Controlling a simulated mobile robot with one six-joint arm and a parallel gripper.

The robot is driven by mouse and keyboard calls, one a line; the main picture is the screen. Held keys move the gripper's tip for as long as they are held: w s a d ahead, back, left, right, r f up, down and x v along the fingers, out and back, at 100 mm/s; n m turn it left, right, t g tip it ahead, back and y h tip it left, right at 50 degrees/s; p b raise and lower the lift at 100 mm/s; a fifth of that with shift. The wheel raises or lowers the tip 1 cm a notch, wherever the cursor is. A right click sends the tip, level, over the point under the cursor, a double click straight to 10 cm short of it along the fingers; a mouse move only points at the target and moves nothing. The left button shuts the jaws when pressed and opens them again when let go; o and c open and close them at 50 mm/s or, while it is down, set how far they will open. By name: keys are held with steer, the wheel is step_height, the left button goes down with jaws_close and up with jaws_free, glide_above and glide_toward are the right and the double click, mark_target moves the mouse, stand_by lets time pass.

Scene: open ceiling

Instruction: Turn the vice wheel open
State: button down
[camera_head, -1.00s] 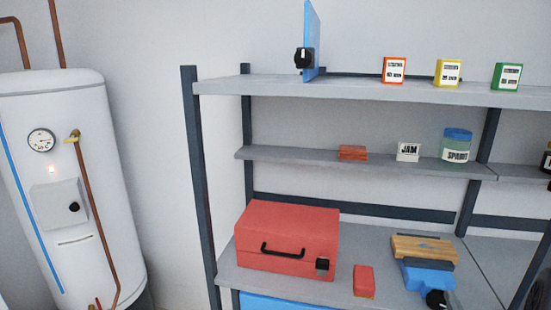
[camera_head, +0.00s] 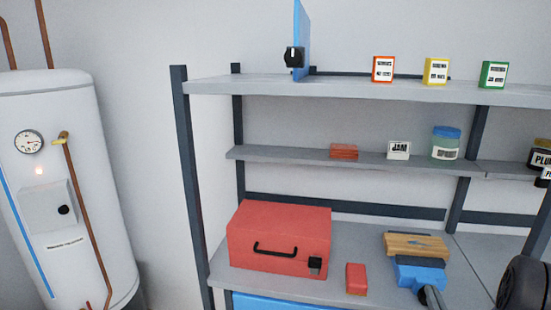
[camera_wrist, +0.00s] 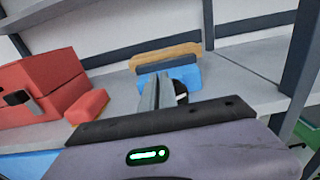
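The blue vice (camera_head: 418,274) stands on the lower shelf at the right, with a wooden block (camera_head: 416,245) at its top. It also shows in the wrist view (camera_wrist: 186,75), straight ahead. In the wrist view, the black vice wheel (camera_wrist: 182,91) shows partly, just right of my fingers (camera_wrist: 158,88), which hide the rest. The fingers lie side by side with almost no gap. Contact with the wheel cannot be made out.
A red toolbox (camera_head: 278,241) and a small red block (camera_head: 356,278) stand left of the vice. A shelf post (camera_head: 458,205) rises behind it. Jars and boxes fill the shelves above. A white boiler (camera_head: 60,180) stands at the far left.

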steer(key=shift+a+f, duration=0.2)
steer(key=shift+a, duration=0.2)
steer(key=b+v, duration=0.2)
steer(key=v, duration=0.4)
steer(key=s+d+f+m, duration=0.25)
steer(key=d+m, duration=0.35)
steer(key=m, duration=0.6)
steer(key=x, duration=0.2)
steer(key=p+x, duration=0.1)
steer(key=x, duration=0.2)
steer(key=p+x, duration=0.1)
steer(key=x, duration=0.1)
steer(key=shift+w+a+f, duration=0.15)
steer(key=shift+w+f, duration=0.05)
steer(key=shift+f, duration=0.15)
